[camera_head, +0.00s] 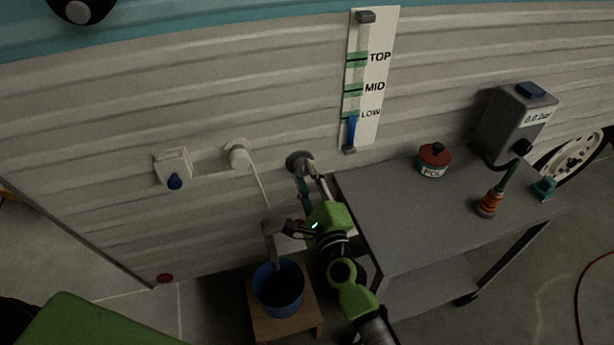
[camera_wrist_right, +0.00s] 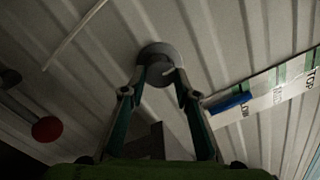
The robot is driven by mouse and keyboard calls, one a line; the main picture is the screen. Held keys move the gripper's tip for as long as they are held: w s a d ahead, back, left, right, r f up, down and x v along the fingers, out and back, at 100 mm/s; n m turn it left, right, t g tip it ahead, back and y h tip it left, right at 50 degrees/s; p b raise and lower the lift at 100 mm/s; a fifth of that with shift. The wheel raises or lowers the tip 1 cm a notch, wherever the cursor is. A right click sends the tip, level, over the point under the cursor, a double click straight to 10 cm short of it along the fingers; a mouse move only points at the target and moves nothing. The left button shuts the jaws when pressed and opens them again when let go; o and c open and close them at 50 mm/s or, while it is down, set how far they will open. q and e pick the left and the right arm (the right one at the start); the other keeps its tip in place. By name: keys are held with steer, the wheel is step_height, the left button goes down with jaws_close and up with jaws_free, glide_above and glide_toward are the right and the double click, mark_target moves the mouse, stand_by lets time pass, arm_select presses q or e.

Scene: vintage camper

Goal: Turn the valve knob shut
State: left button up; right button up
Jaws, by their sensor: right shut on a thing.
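A round grey knob (camera_head: 299,160) sits on the ribbed camper wall, left of the level gauge. It also shows top centre in the right wrist view (camera_wrist_right: 157,52), with a paler part between the fingertips. My right gripper (camera_head: 310,173) reaches up to it from below. Its two fingers converge and are shut on the knob's front (camera_wrist_right: 160,85). The fingers hide part of the knob, so its turn angle cannot be read. My left gripper is not in view.
A grey spout (camera_head: 270,240) stands over a blue bucket (camera_head: 278,301) on a wooden stool (camera_head: 256,322). A grey cart (camera_head: 400,225) at right holds a red-lidded can (camera_head: 434,161) and a pressure box (camera_head: 513,122).

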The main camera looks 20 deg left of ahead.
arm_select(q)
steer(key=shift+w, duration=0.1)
arm_select(e)
steer(key=shift+f, duration=0.1)
steer(key=o, duration=1.1)
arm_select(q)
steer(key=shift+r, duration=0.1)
arm_select(e)
steer(key=r+v, duration=0.1)
steer(key=v, duration=1.1)
steer(key=shift+f, duration=0.4)
